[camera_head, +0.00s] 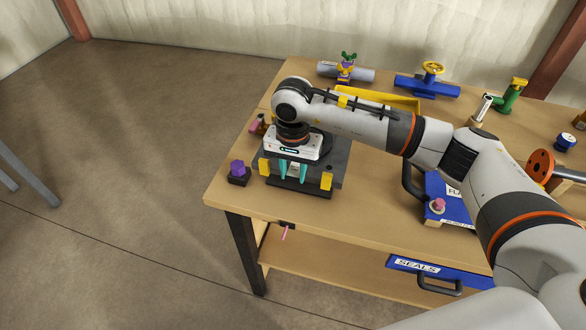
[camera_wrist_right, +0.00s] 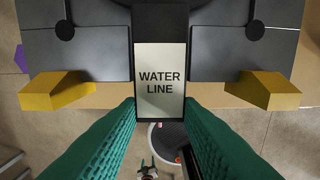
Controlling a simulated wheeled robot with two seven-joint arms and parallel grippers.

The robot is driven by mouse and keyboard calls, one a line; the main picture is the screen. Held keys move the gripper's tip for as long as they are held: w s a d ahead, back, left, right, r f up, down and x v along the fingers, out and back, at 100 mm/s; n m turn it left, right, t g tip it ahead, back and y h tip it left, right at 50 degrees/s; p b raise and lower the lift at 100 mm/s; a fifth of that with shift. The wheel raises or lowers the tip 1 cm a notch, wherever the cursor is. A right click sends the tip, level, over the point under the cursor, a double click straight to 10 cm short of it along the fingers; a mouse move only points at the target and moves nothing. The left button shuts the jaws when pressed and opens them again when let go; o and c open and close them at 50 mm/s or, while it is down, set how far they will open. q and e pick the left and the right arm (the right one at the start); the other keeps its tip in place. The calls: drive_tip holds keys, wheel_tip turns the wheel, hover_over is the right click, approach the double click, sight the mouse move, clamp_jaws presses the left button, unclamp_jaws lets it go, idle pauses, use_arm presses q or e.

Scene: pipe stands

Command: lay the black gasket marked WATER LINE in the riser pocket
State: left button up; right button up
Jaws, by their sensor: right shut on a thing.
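My right gripper (camera_head: 293,172) is over the front left of the bench, its two teal fingers pointing down. In the right wrist view the fingers (camera_wrist_right: 160,118) are shut on the black gasket, at its tab with the white WATER LINE label (camera_wrist_right: 160,84). The black part of the gasket (camera_wrist_right: 160,18) runs up out of the picture between grey blocks. The grey fixture (camera_head: 336,168) with two yellow blocks lies under the gripper. I cannot tell whether the gasket touches it, and the pocket is not clearly visible. My left gripper is out of view.
A purple hex piece (camera_head: 237,168) on a dark base stands left of the fixture. Behind my arm are a yellow tray (camera_head: 385,99), a blue valve pipe (camera_head: 428,87) and a grey pipe (camera_head: 338,72). A blue drawer marked SEALS (camera_head: 430,273) sits below the bench top.

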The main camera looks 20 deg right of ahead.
drive_tip(key=shift+f+b, duration=0.45)
drive_tip(key=shift+f, duration=0.1)
drive_tip(key=o, duration=1.1)
drive_tip(key=shift+c, duration=0.2)
drive_tip(key=shift+r, duration=0.1)
drive_tip(key=shift+r+p, duration=1.1)
drive_tip(key=shift+r, duration=1.35)
